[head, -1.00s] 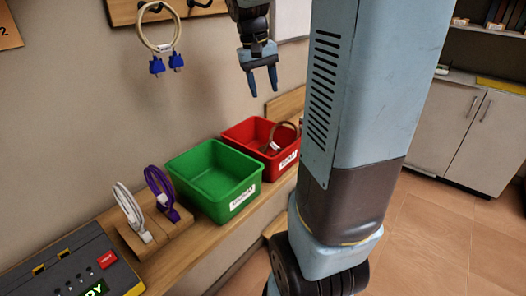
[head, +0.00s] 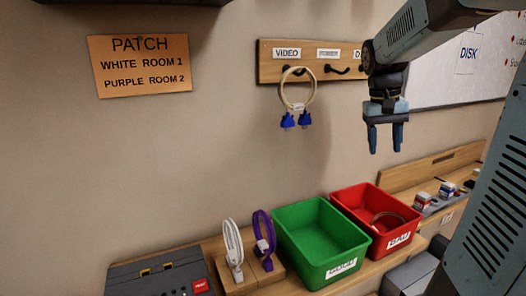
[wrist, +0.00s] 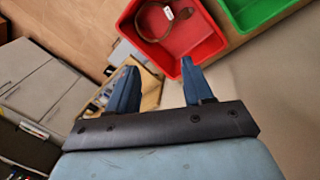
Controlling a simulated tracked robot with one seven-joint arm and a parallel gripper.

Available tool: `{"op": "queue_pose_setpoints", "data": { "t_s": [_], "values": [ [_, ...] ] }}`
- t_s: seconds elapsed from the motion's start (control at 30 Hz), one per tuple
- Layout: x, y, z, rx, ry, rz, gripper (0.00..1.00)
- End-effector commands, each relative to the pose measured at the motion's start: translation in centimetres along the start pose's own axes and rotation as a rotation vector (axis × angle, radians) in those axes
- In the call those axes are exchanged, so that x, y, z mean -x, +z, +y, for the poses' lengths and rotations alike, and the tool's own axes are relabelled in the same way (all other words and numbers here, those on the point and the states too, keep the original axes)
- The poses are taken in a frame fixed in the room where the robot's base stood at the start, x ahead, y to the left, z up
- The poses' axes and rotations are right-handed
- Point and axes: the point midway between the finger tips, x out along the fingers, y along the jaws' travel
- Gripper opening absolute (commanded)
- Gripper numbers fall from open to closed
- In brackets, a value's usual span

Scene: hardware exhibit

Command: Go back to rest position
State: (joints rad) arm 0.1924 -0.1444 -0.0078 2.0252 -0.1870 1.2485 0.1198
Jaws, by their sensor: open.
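My gripper (head: 386,138) hangs in the air with its blue fingers pointing down, open and empty. The red bin also shows at the top of the wrist view (wrist: 205,50), with a coiled brown cable (wrist: 150,36) inside.
A green bin (head: 300,228) stands left of the red one. White (head: 232,250) and purple (head: 262,240) cables stand on a wooden rack. A cable with blue plugs (head: 297,118) hangs under "VIDEO". An orange sign (head: 140,88) is on the wall. Small containers (head: 447,190) stand at right.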

Motion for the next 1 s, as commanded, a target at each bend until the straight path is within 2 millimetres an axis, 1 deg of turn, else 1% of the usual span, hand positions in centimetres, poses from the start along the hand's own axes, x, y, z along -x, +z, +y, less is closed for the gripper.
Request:
{"op": "queue_pose_setpoints", "data": {
  "t_s": [0.03, 0.1, 0.33, 0.47, 0.6, 0.7, 0.8, 0.9, 1.0],
  "values": [
    [0.4, 1.0, -0.5, 0.011, -0.01, 0.022, 0.51],
    [0.7, 2.5, -1.2, 0.028, -0.028, 0.06, 0.51],
    [1.3, 7.7, -3.5, 0.088, -0.091, 0.19, 0.51],
    [1.2, 10.6, -4.6, 0.121, -0.126, 0.262, 0.51],
    [0.8, 13.6, -5.7, 0.154, -0.165, 0.339, 0.51],
    [0.3, 15.5, -6.3, 0.176, -0.191, 0.391, 0.51],
    [-0.2, 17.0, -6.8, 0.193, -0.212, 0.433, 0.51],
    [-0.6, 18.1, -7.2, 0.204, -0.227, 0.461, 0.51],
    [-0.8, 18.6, -7.3, 0.21, -0.235, 0.479, 0.51]
  ]
}}
